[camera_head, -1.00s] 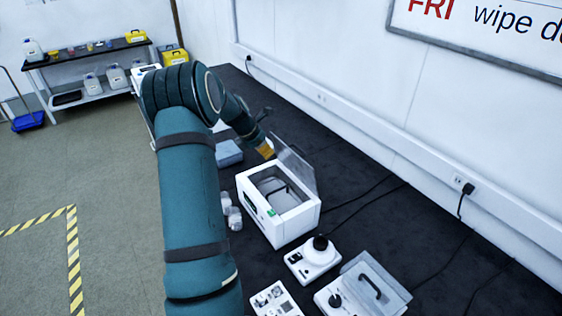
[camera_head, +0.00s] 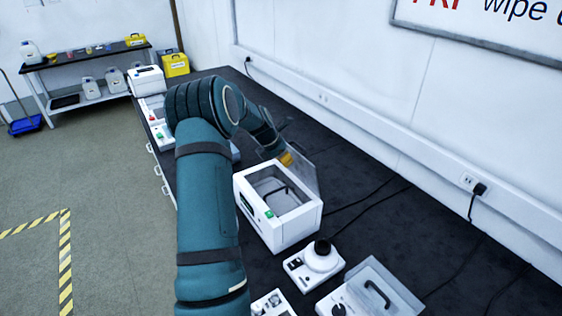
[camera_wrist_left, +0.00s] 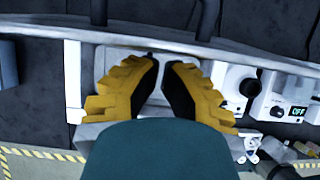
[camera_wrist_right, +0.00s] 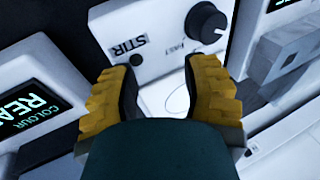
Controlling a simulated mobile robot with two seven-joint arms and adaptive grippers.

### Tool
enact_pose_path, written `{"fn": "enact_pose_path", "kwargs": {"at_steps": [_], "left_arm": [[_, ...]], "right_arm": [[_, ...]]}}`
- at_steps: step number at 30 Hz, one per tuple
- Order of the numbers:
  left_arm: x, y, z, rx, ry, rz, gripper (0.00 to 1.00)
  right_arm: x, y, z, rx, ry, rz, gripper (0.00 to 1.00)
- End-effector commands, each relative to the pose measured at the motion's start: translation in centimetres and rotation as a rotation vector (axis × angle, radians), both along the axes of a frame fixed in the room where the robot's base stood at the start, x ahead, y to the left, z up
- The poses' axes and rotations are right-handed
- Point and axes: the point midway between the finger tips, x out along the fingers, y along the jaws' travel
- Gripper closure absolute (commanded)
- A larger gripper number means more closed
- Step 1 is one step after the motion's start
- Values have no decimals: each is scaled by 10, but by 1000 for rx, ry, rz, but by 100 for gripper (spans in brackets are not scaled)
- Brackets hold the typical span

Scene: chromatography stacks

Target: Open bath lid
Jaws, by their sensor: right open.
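The bath is a white box (camera_head: 285,232) on the dark bench in the head view, with its top opening uncovered. Its clear lid (camera_head: 304,171) stands raised along the far right side of the opening. My left gripper (camera_head: 286,158) is at the upper left part of the raised lid; whether it touches is unclear. In the left wrist view its yellow fingers (camera_wrist_left: 161,68) are partly apart with a narrow gap, and nothing is clearly held. My right gripper (camera_wrist_right: 160,68) is open and empty, over a white device marked STIR (camera_wrist_right: 150,40); it is outside the head view.
A white device with a black top (camera_head: 314,262) stands in front of the bath. Beside it is a box with a clear lid and black handle (camera_head: 378,293). Cables cross the bench right of the bath. A wall (camera_head: 400,110) bounds the bench behind.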

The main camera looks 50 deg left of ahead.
Motion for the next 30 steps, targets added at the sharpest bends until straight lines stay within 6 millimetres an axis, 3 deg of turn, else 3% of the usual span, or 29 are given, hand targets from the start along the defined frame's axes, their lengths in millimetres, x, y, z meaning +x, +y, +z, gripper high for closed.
{"fn": "enact_pose_path", "kwargs": {"at_steps": [16, 30], "left_arm": [[3, 0, 3, 0, 1, 4, 100], [49, -5, 18, 0, 1, 2, 100]], "right_arm": [[-1, 0, 3, 0, 1, 0, 53], [-2, -3, 54, 9, 0, 2, 53]]}}
